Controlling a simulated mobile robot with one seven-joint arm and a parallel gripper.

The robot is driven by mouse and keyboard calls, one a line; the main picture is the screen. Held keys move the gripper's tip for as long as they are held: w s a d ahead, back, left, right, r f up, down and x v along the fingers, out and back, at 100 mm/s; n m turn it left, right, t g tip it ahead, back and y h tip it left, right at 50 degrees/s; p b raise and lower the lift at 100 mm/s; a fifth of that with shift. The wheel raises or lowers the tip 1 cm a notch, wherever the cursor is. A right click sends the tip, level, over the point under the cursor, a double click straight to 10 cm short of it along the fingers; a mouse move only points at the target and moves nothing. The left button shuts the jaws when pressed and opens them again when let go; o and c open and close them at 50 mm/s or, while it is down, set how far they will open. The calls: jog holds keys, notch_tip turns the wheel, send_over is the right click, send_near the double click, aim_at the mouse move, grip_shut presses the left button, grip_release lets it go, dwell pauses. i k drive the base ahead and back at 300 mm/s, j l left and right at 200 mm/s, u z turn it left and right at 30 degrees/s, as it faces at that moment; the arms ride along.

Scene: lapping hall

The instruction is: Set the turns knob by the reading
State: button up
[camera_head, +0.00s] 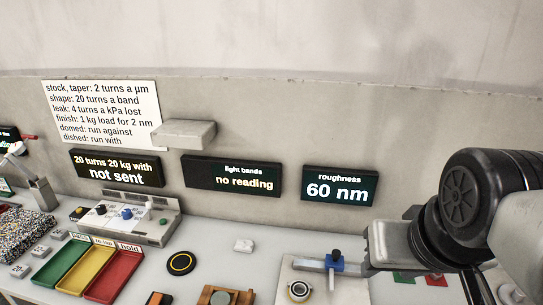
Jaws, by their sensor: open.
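The control console (150,232) stands at the left against the wall. The setting display (117,168) reads "20 turns 20 kg with, not sent". The light bands display (231,174) reads "no reading". The roughness display (340,186) reads "60 nm". My gripper (378,244) is at the right, far from the console, open; its fingertips are not clearly visible.
A wall sign (101,114) lists turns rules, including "shape: 20 turns a band". Green (62,262), yellow (86,270) and red (113,275) trays sit at lower left. A gauge with a blue slide (334,263) stands near my gripper. A grey block (184,133) juts from the wall.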

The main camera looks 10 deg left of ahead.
aim_at(101, 209)
jog(key=k+j+u, duration=0.2)
jog(key=u, duration=0.25)
jog(key=k+j+u, duration=0.25)
jog(key=u, duration=0.2)
jog(key=k+j+u, duration=0.15)
jog(key=j+u, duration=0.2)
jog(key=u, duration=0.15)
jog(key=z, duration=0.35)
jog(key=i+j+z, duration=0.3)
jog(key=j+z, duration=0.25)
jog(key=i+j+z, duration=0.15)
jog(key=j+z, duration=0.15)
jog(key=i+j+z, duration=0.1)
jog(key=j, duration=0.3)
jog(key=i+j, duration=0.1)
jog(key=j, duration=0.3)
jog(key=i+j+z, duration=0.15)
jog(key=j, duration=0.8)
jog(key=i+j, duration=0.15)
jog(key=j, duration=0.4)
jog(key=z, duration=0.05)
